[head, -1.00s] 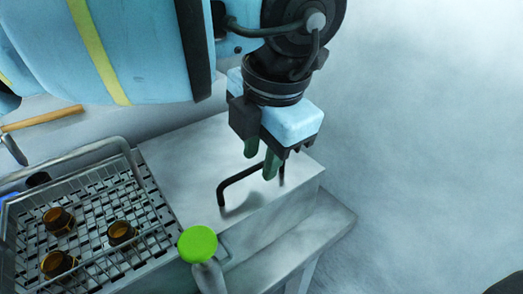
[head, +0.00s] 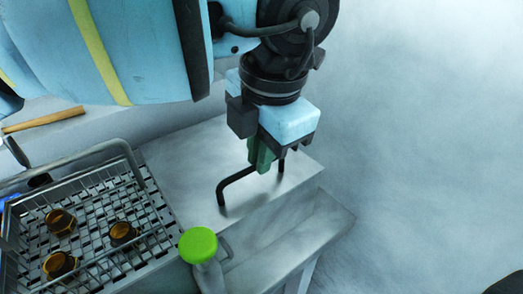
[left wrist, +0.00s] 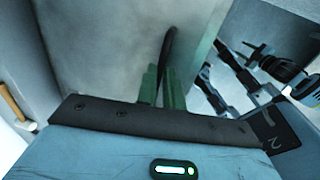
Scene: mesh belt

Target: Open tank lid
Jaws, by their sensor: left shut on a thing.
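The tank lid (head: 185,175) is a flat grey metal plate with a black bar handle (head: 231,185) on top. The lid lies over the tank, right of the mesh basket. My left gripper (head: 262,168) comes down from above, its green fingers shut on the black handle near the handle's far part. In the left wrist view the green fingers (left wrist: 162,92) close around the dark handle (left wrist: 167,48), with the grey lid (left wrist: 105,45) behind. My right gripper does not show.
A wire basket (head: 139,166) with several brown hex-shaped parts (head: 60,222) stands at the left. A green knob (head: 198,244) stands up at the tank's front. A hammer (head: 45,119) lies behind the basket. Open floor (head: 440,150) is at the right.

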